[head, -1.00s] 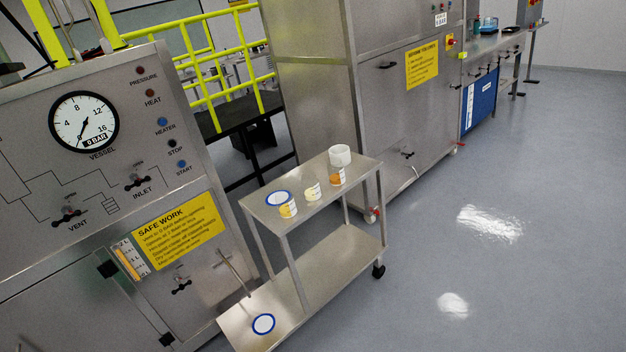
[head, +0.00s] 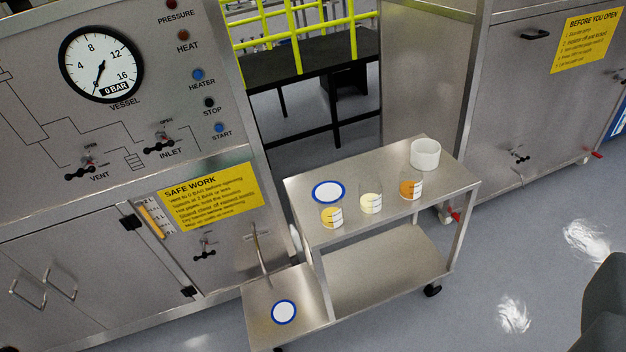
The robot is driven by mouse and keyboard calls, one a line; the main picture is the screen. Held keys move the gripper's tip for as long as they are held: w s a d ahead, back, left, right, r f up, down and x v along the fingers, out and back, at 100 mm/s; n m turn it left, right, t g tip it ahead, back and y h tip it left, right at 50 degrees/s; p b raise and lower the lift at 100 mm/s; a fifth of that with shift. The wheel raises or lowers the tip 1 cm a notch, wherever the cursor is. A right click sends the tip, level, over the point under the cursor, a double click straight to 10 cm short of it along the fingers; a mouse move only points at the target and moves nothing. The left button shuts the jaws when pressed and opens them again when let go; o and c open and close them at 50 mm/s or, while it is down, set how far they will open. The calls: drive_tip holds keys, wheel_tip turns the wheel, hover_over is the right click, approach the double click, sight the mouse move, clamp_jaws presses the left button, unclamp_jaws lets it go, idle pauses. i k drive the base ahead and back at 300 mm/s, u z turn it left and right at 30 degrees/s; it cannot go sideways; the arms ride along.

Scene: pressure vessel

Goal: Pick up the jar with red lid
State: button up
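No red lid shows on any jar in view. Three small clear jars with white labels stand in a row on the steel cart's top shelf (head: 330,232): one with yellow-orange contents (head: 331,217), one with pale cream contents (head: 371,201) and one with orange contents (head: 410,187). A white open pot (head: 425,154) stands behind them at the right. A dark grey rounded shape at the lower right edge looks like part of my own body. My gripper's fingers cannot be made out, and nothing is seen held.
A blue-rimmed white disc (head: 327,191) lies on the cart top, another (head: 284,312) on a low shelf at left. The vessel panel with gauge (head: 101,65) stands left, a steel cabinet (head: 540,90) right. A yellow railing (head: 290,40) is behind. Floor at lower right is clear.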

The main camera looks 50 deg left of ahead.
sight(370, 190)
drive_tip(key=u, duration=0.7)
drive_tip(key=i, duration=1.1)
drive_tip(key=u, duration=0.6)
